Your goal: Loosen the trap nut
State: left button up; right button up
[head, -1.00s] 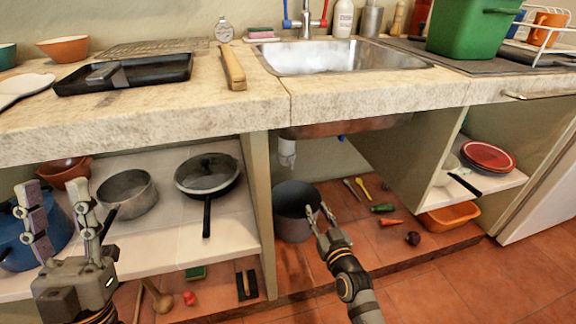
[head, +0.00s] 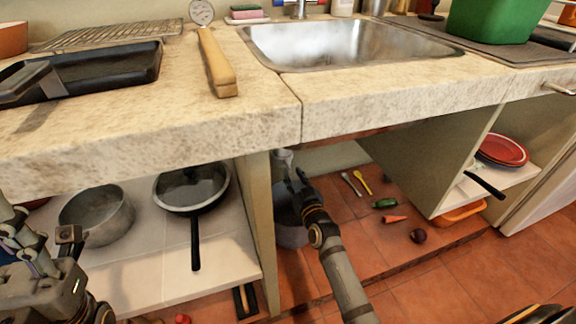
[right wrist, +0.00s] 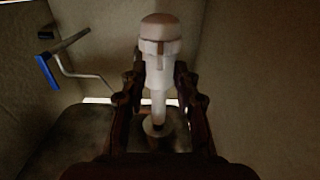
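The white drain trap (right wrist: 158,75) hangs under the sink, with a wider collar, which looks like the trap nut (right wrist: 162,48), near its top. The trap also shows in the head view (head: 283,160), partly hidden by the cabinet edge and my gripper. My right gripper (head: 297,180) is raised beneath the sink. In the right wrist view its fingers (right wrist: 160,85) stand apart, one on each side of the trap below the collar; contact is not clear. My left gripper (head: 42,232) is open and empty at the lower left, partly cut off.
A dark pot (head: 290,228) stands on the cabinet floor below the trap. A blue-handled valve (right wrist: 47,70) is left of the trap. A cabinet panel (head: 262,215) borders the space on the left. Utensils and vegetables lie on the floor to the right.

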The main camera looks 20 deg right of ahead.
aim_at(290, 170)
jog(key=w, duration=0.5)
jog(key=shift+w+a+b, duration=0.1)
jog(key=shift+w+b, duration=0.15)
jog(key=shift+b, duration=0.1)
jog(key=shift+c, duration=0.4)
grip_shut()
